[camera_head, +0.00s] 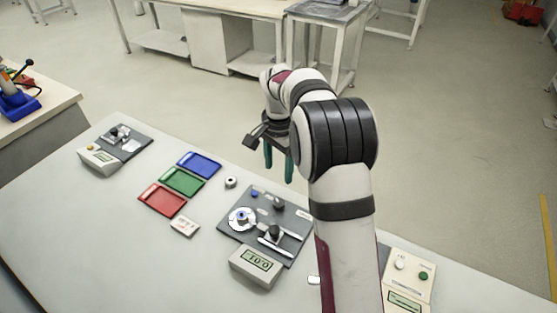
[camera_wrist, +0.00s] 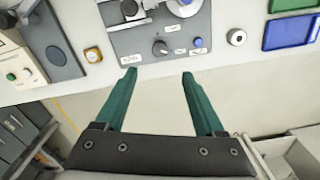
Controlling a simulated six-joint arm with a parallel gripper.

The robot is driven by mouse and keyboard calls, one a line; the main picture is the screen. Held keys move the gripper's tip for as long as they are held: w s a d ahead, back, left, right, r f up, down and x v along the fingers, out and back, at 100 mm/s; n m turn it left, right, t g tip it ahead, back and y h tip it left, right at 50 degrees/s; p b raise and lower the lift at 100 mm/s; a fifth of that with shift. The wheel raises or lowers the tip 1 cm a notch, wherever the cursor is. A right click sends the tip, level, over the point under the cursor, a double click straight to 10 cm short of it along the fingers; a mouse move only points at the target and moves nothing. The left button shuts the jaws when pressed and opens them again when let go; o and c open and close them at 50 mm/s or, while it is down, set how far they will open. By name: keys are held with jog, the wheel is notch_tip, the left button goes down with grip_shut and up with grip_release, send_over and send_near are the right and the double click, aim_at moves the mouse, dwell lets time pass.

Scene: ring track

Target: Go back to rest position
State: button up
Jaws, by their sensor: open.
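My gripper (camera_head: 279,163) has teal fingers and hangs above the far edge of the white table (camera_head: 75,205). In the wrist view my gripper (camera_wrist: 159,78) is open, with nothing between its fingers. The ring track station (camera_head: 288,213), a dark grey plate with a silver disc and a display box in front, stands below and nearer the camera than the gripper. A small ring (camera_head: 231,182) lies on the table left of the station; it also shows in the wrist view (camera_wrist: 236,37). My arm hides part of the table right of the station.
Blue (camera_head: 199,165), green (camera_head: 183,182) and red (camera_head: 162,199) trays lie left of the station. A second device (camera_head: 116,146) stands at the table's far left. A control box (camera_head: 408,276) stands at the right, beside my arm. Beyond the table is open floor.

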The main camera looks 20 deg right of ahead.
notch_tip(320, 180, up, 3)
jog(key=shift+f, duration=0.15)
jog(key=s+a+r+n, duration=0.2)
jog(key=s+r, duration=0.1)
jog(key=s, duration=0.5)
jog(key=s+a+r+n, duration=0.15)
jog(key=s+r, duration=0.25)
jog(key=s, duration=0.4)
jog(key=s+a+f+n+y, duration=0.1)
jog(key=s+a+f, duration=0.1)
jog(key=s, duration=0.7)
jog(key=s+a+f+n, duration=0.2)
jog(key=s, duration=0.7)
jog(key=shift+s+y, duration=0.15)
jog(key=shift+y, duration=0.25)
